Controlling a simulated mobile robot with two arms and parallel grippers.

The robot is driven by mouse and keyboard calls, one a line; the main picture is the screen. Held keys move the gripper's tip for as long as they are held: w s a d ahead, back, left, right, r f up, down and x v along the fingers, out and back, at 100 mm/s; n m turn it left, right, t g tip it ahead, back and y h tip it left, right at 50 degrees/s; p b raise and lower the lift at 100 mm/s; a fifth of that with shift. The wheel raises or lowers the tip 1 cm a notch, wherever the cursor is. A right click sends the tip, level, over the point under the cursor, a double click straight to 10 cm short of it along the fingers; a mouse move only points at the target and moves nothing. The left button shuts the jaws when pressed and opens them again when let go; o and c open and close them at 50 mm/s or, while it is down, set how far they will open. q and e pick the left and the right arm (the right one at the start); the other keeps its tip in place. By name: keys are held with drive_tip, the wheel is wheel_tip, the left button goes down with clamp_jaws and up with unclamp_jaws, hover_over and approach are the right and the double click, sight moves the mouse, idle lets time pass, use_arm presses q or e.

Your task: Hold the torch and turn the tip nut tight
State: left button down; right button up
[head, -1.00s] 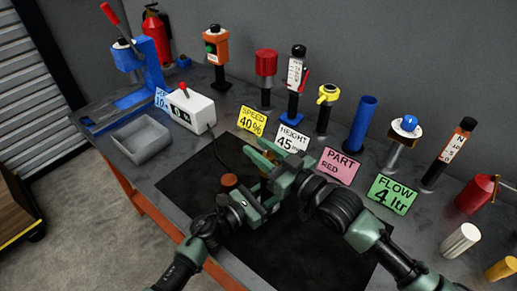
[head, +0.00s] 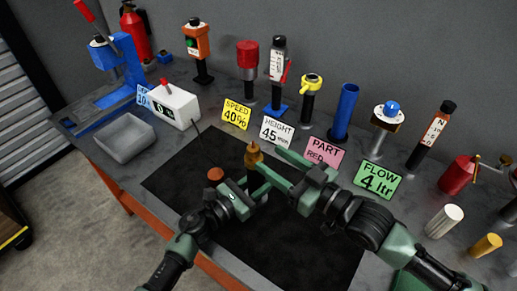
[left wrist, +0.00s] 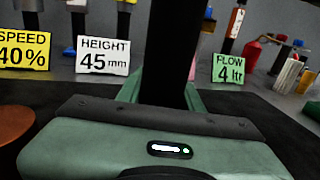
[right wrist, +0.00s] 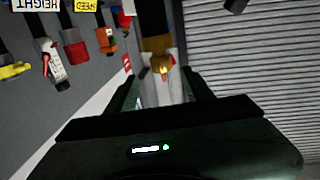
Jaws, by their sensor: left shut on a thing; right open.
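My left gripper (head: 256,196) is shut on the torch, whose dark body (left wrist: 172,50) stands roughly upright in the left wrist view. A brass tip nut (head: 253,156) tops the torch in the head view. My right gripper (head: 268,163) is open, its two green fingers pointing left toward the torch just beside the nut. In the right wrist view the brass nut (right wrist: 162,66) shows ahead, between the lines of the open fingers. I cannot tell whether a finger touches it. The gripped part of the torch is largely hidden by the left gripper.
A black mat (head: 185,172) covers the bench's middle, with a reddish-brown disc (head: 216,174) on it. A white box (head: 177,106) and grey tray (head: 124,139) stand left. Signs, including SPEED (head: 236,114) and FLOW (head: 379,180), and several upright tools line the back.

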use_arm(q)
drive_tip(key=shift+s+d+f, duration=0.1)
drive_tip(key=shift+s+f, duration=0.05)
drive_tip(key=shift+f, duration=0.05)
use_arm(e)
drive_tip(key=shift+v, duration=1.25)
use_arm(q)
drive_tip(key=c, duration=0.9)
unclamp_jaws()
drive_tip(key=shift+r, duration=0.2)
